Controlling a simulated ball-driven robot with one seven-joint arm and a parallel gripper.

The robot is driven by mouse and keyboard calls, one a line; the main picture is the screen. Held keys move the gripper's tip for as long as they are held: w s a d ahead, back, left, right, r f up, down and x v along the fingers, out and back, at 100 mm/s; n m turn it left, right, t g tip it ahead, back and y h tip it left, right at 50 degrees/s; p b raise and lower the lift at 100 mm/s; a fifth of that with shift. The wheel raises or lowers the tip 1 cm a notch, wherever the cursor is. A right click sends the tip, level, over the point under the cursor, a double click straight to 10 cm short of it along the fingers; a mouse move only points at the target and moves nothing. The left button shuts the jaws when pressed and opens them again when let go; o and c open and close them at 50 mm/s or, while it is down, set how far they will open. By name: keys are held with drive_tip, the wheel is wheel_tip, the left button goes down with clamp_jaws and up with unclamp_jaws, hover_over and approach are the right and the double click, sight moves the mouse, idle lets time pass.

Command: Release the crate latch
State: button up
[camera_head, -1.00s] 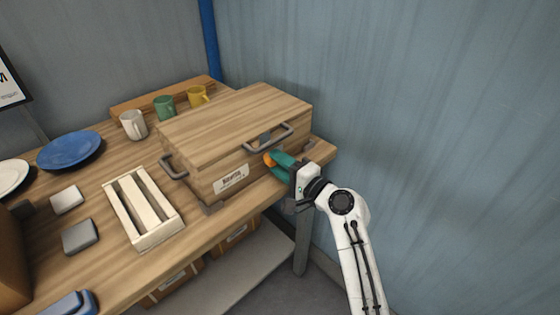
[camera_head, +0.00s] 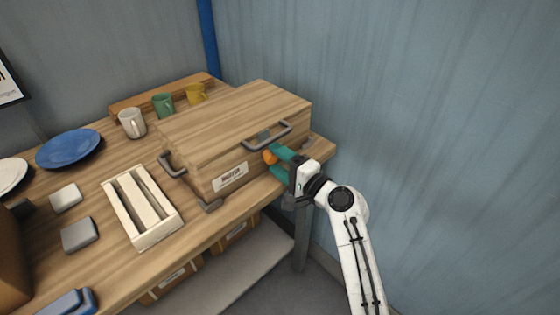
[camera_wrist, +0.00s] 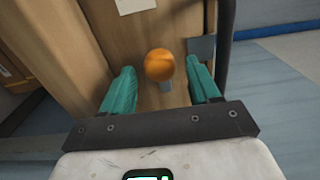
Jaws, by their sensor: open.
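The wooden crate (camera_head: 238,122) sits closed on the right end of the wooden table, with a label (camera_head: 231,176) on its front. A grey handle (camera_head: 268,137) is on its lid edge and another grey handle (camera_head: 172,166) is on its left side. The latch has an orange knob (camera_head: 269,157), which also shows as a round orange ball (camera_wrist: 160,65) in the wrist view. My gripper (camera_head: 277,162) has teal fingers and is open at the crate's front. In the wrist view its fingers (camera_wrist: 159,92) stand apart on either side of the knob, without visible contact.
A cream slatted rack (camera_head: 142,207) stands left of the crate. A white mug (camera_head: 132,123), a green mug (camera_head: 163,105) and a yellow mug (camera_head: 196,94) stand behind it. A blue plate (camera_head: 68,148) lies farther left. The blue wall (camera_head: 430,130) is at the right.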

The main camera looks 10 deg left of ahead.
drive_tip(key=v, duration=1)
drive_tip(key=shift+s+d, duration=0.3)
drive_tip(key=s+d+f+n+g+h, duration=0.4)
drive_tip(key=s+d+f, duration=0.3)
drive_tip(key=s+f, duration=0.4)
drive_tip(key=s+d+f+n+g+h, duration=0.1)
drive_tip(key=s+d+f+g+h, duration=0.1)
drive_tip(key=s+d, duration=0.4)
drive_tip(key=s+d+f+n+g+h, duration=0.1)
drive_tip(key=s+d+h, duration=0.4)
drive_tip(key=s, duration=0.7)
drive_tip(key=s+d+f+n+g+h+p, duration=0.1)
drive_tip(key=s+d+f+g+h, duration=0.2)
drive_tip(key=s+d, duration=0.5)
drive_tip(key=shift+s+d+f, duration=0.35)
drive_tip(key=shift+s+f, duration=0.2)
drive_tip(key=shift+s, duration=0.2)
